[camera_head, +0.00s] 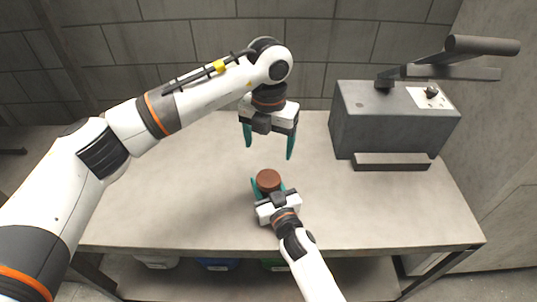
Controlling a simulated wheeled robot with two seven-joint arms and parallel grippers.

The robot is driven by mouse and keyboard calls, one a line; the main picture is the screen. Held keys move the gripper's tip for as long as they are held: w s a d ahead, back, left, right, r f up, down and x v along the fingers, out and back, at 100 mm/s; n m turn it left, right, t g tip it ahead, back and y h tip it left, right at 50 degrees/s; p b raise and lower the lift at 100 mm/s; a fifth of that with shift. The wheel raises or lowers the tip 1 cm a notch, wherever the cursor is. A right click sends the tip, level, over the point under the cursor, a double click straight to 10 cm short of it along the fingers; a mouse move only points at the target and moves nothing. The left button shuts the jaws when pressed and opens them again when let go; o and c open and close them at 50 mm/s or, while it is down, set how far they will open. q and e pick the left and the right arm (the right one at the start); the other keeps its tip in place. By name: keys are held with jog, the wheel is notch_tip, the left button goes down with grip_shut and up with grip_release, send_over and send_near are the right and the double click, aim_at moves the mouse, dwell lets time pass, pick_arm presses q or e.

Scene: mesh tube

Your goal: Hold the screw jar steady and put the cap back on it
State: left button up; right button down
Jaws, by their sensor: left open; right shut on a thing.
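A round, reddish-brown cap (268,178) shows from above near the middle of the table, on top of the screw jar. The jar's body is mostly hidden under the cap and behind my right gripper, so I cannot tell how the cap is seated. My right gripper (269,187) is shut on the jar from the front, with its teal fingers at either side. My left gripper (269,149) is open and empty, pointing down, above and slightly behind the cap, apart from it.
A grey machine (385,120) with a long lever handle stands on the table (150,205) at the back right. The left part of the table is clear. A tiled wall stands behind the table. Several bins, including a blue one (217,264), sit below the front edge.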

dwell(0.3)
jog(key=c, duration=0.6)
grip_release()
jog(key=v, duration=1.2)
jog(key=shift+s+d+f, duration=0.1)
jog(key=shift+f, duration=0.05)
